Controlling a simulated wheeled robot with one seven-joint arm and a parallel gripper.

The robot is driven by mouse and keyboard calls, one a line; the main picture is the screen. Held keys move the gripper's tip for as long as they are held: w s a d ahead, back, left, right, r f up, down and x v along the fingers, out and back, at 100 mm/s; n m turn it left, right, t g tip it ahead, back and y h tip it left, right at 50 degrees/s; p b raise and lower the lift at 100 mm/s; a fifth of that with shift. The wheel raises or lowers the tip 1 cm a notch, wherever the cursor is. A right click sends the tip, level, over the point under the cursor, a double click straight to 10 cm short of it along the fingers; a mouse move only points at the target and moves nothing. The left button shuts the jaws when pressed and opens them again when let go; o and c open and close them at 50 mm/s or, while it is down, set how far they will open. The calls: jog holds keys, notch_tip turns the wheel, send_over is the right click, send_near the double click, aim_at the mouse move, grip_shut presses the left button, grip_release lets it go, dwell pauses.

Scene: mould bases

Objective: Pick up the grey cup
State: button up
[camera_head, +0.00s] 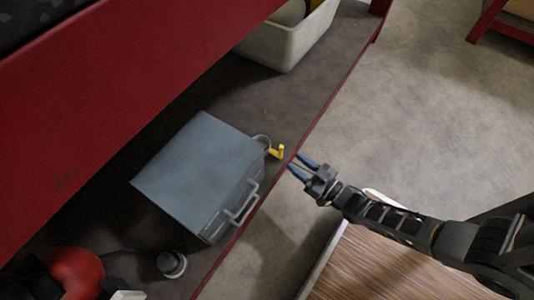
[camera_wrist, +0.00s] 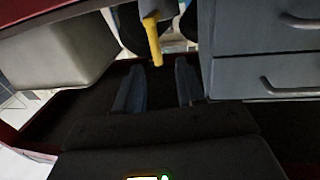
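A grey round rim (camera_head: 262,140), seemingly the grey cup, shows beside the far right corner of a grey drawer box, which hides part of it. A yellow hooked piece (camera_head: 277,152) sticks out at its right; I cannot tell if it is the cup's handle. My gripper (camera_head: 301,166) is open and empty at the shelf's red front edge, a little right of the yellow piece. In the wrist view the yellow piece (camera_wrist: 153,40) shows above and beyond the gap between my open fingers (camera_wrist: 160,84). The cup's body is not clear there.
The grey drawer box (camera_head: 200,170) stands left of the rim and also at right in the wrist view (camera_wrist: 250,75). A pale bin (camera_head: 285,45) stands at the back. A small grey round object (camera_head: 172,264) and a red object (camera_head: 75,270) lie front left. A red beam (camera_head: 110,85) overhangs the shelf.

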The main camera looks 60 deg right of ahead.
aim_at(281, 156)
jog(key=w+b, duration=0.1)
jog(key=w, duration=0.2)
jog(key=w+d+b, duration=0.1)
jog(key=w, duration=0.3)
jog(key=shift+w+d, duration=0.2)
grip_shut()
